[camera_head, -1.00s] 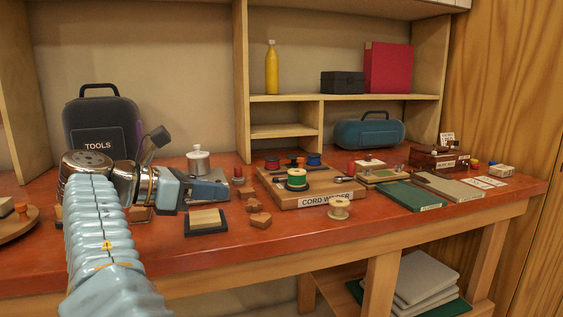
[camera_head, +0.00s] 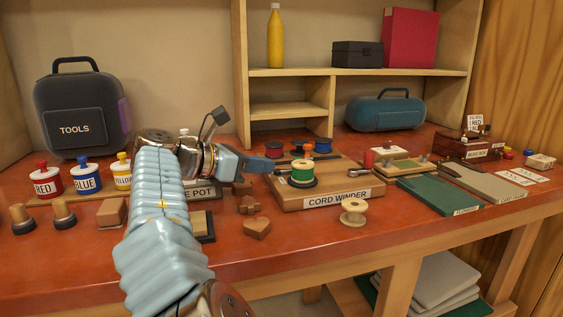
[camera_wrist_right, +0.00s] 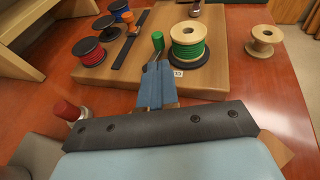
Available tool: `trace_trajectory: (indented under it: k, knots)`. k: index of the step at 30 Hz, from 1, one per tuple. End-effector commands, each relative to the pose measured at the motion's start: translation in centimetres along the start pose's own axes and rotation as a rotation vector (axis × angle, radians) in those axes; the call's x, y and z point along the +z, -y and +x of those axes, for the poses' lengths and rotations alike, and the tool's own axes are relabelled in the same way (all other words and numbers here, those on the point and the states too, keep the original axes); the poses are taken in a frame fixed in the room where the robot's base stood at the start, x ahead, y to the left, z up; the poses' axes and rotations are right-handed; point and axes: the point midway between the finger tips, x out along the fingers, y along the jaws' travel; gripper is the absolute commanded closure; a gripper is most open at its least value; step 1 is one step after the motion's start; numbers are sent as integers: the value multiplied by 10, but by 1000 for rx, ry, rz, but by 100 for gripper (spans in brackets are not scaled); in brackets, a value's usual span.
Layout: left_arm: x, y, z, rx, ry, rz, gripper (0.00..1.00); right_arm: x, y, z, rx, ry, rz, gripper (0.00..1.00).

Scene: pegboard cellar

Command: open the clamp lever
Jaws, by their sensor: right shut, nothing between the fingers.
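The cord winder (camera_head: 335,192) is a wooden board on the bench with a green spool (camera_head: 303,174) on it. It also fills the top of the right wrist view (camera_wrist_right: 215,75). A small green-knobbed post (camera_wrist_right: 158,42), possibly the clamp lever, stands left of the green spool (camera_wrist_right: 188,45). My right gripper (camera_head: 268,163) is at the winder's left side. In the right wrist view its blue fingers (camera_wrist_right: 157,80) are shut and empty, tips just short of the green knob; contact cannot be told. My left gripper is out of view.
Red and blue spools and a dark flat bar (camera_wrist_right: 130,40) lie on the board's left part. An empty wooden spool (camera_head: 353,212) stands in front right. Wooden blocks (camera_head: 257,227) lie front left. Labelled pots (camera_head: 86,178) and a tool case (camera_head: 82,110) are left.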

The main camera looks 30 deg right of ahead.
Motion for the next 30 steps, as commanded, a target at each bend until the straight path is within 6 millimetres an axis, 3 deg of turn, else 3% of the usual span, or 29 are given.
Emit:
trace_trajectory:
  k: [3,10,24,30]
  knots:
    - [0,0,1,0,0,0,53,2,0,22,-2,-1,1,100]
    - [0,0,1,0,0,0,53,10,0,47,-1,0,0,100]
    - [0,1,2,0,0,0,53,12,0,51,4,0,-1,100]
    - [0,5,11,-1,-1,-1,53,9,0,52,77,-3,-23,100]
